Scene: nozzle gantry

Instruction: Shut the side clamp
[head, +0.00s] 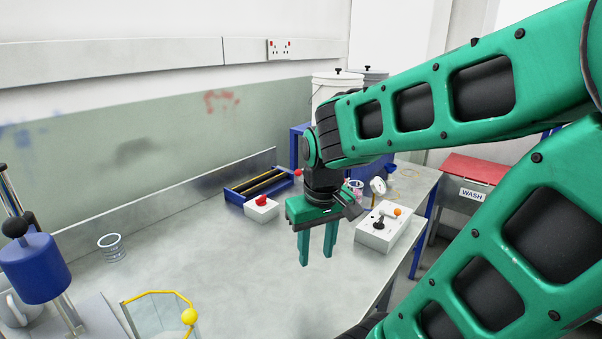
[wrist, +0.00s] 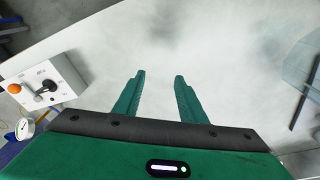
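I cannot make out a side clamp for sure in either view. At the left edge of the head view a blue block (head: 36,268) with a black knob sits on upright rods above a grey base (head: 95,322). My gripper (head: 316,258) points down over the bench, to the right of these. Its two fingers are apart with nothing between them, as the wrist view also shows (wrist: 159,76).
A white box (head: 383,228) with a black lever and orange knob stands right of my gripper. A red-button box (head: 262,209), a blue rail tray (head: 240,196) and a gauge (head: 378,185) are behind. A clear cup (head: 111,250) stands left. The middle bench is bare.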

